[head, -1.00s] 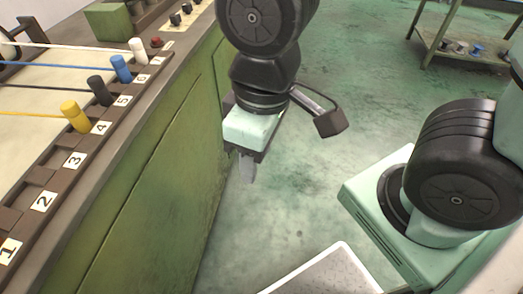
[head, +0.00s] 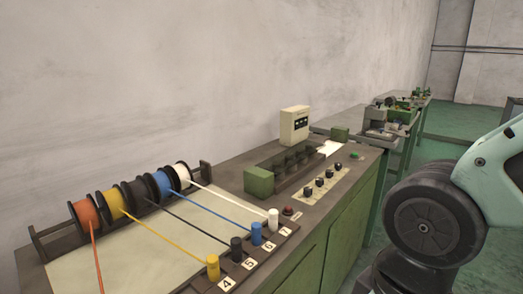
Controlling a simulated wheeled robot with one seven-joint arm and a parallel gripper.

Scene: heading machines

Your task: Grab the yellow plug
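The yellow plug (head: 213,267) is a short upright cylinder in the slot by the label 4 (head: 227,284), near the bottom of the head view. A yellow wire runs from it up to the yellow spool (head: 113,205) on the rack at the left. A black plug (head: 236,249), a blue plug (head: 256,234) and a white plug (head: 273,219) stand in the slots behind it. My arm shows at the right edge, away from the plugs. My gripper is outside the view.
The green workbench (head: 318,240) carries a row of black knobs (head: 320,182), a green block (head: 259,181) and a cream box (head: 295,125). A grey wall (head: 200,80) rises behind it. More machines (head: 380,120) stand farther along. Green floor shows at the right.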

